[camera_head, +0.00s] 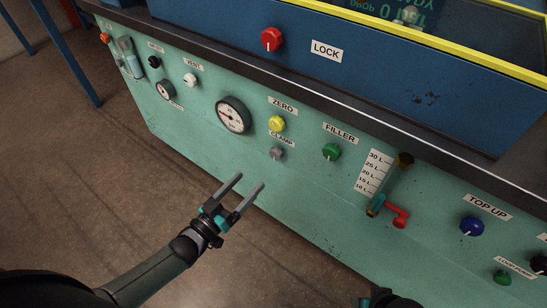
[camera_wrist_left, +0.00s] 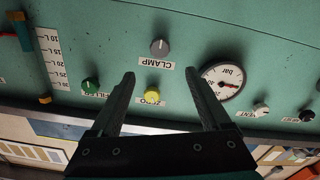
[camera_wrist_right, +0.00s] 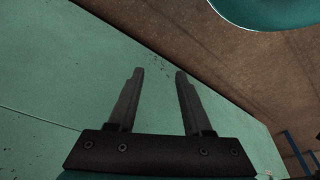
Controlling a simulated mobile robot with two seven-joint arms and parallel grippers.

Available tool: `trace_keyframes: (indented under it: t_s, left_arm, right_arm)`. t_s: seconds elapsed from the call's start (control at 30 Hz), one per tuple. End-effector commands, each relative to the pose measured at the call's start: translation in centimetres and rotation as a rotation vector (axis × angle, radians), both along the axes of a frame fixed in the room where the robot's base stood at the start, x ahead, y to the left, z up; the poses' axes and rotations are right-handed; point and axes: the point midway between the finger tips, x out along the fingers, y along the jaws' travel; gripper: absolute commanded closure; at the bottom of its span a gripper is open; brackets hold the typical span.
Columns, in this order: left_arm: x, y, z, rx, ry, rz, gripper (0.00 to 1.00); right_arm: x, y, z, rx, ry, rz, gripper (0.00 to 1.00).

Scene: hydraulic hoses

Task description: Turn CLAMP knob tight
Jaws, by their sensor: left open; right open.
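The grey CLAMP knob (camera_head: 277,153) sits on the green panel under its CLAMP label (camera_head: 281,139), below the yellow ZERO knob (camera_head: 277,123). In the left wrist view the CLAMP knob (camera_wrist_left: 159,47) shows upside down, beyond and between the fingertips. My left gripper (camera_head: 246,186) is open and empty, in front of the panel, below and left of the knob, apart from it. Its fingers also show in the left wrist view (camera_wrist_left: 160,80). My right gripper (camera_wrist_right: 159,72) is open and empty, facing a bare part of green panel and the floor.
A pressure gauge (camera_head: 233,115) is left of the CLAMP knob and the green FILLER knob (camera_head: 331,151) is right of it. A red valve handle (camera_head: 398,216) sticks out further right, by the level tube. The red LOCK knob (camera_head: 271,39) is on the blue wall above.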

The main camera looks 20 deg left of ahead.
Motion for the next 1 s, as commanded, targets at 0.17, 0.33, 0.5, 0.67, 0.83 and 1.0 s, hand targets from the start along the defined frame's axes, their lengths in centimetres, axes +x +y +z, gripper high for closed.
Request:
trace_keyframes:
  t_s: [0.17, 0.33, 0.5, 0.67, 0.83, 1.0]
  left_arm:
    - [3.0, -1.1, -0.2, 0.000, -0.003, 0.001, 0.19]
    - [5.5, -2.0, -0.2, 0.001, -0.001, 0.000, 0.19]
    - [7.7, -2.8, -0.2, 0.001, -0.001, 0.001, 0.19]
    - [9.4, -3.4, -0.2, 0.000, 0.000, 0.001, 0.19]
    - [10.5, -3.8, -0.2, 0.001, 0.002, 0.000, 0.19]
    - [11.0, -4.0, -0.1, 0.001, 0.003, 0.001, 0.19]
  right_arm:
    - [0.7, 0.1, 1.7, 0.004, -0.031, -0.001, 0.50]
    - [1.1, 0.1, 3.5, 0.007, -0.058, -0.002, 0.50]
    - [1.3, 0.1, 5.4, 0.010, -0.085, -0.002, 0.50]
    - [1.3, 0.1, 7.0, 0.014, -0.106, -0.003, 0.50]
    - [1.2, 0.1, 8.2, 0.015, -0.121, -0.003, 0.50]
    - [1.2, 0.1, 8.8, 0.017, -0.128, -0.004, 0.50]
